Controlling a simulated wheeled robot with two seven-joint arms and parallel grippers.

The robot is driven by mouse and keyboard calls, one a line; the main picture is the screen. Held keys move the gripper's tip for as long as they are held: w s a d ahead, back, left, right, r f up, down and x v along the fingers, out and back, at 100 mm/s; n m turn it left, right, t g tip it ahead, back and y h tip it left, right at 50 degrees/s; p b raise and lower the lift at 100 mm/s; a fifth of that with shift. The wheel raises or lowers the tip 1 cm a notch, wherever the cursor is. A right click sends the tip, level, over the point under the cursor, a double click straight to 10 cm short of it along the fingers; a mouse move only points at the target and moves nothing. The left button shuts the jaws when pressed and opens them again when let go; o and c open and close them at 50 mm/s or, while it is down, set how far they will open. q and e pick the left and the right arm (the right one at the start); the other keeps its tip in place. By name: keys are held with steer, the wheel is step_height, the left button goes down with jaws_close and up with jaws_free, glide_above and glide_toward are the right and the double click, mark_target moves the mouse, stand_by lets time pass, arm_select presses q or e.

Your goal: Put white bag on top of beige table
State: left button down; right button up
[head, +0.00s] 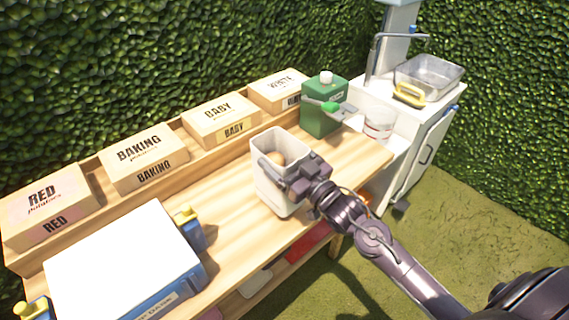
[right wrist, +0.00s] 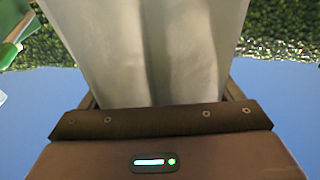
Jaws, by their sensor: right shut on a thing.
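The white bag (head: 279,197) is upright and open at the top, with something tan inside. In the head view it stands out at the right part of the beige table (head: 235,207), near the front edge. I cannot tell whether its base touches the tabletop. My right gripper (head: 291,177) is shut on the bag's near side. In the right wrist view the bag (right wrist: 150,50) fills the space between the fingers, whose tips are hidden. My left gripper is not in view.
Potato boxes marked red (head: 45,207), baking (head: 143,160), baby (head: 222,121) and white (head: 280,91) line the back. A green jug (head: 322,113) stands behind the bag. A blue, white-topped box (head: 120,262) fills the left front. A white sink cabinet (head: 412,150) is at right.

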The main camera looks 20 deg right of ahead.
step_height(320, 180, down, 2)
steer(key=shift+f, duration=0.1)
steer(key=shift+f, duration=0.2)
steer(key=o, duration=1.7)
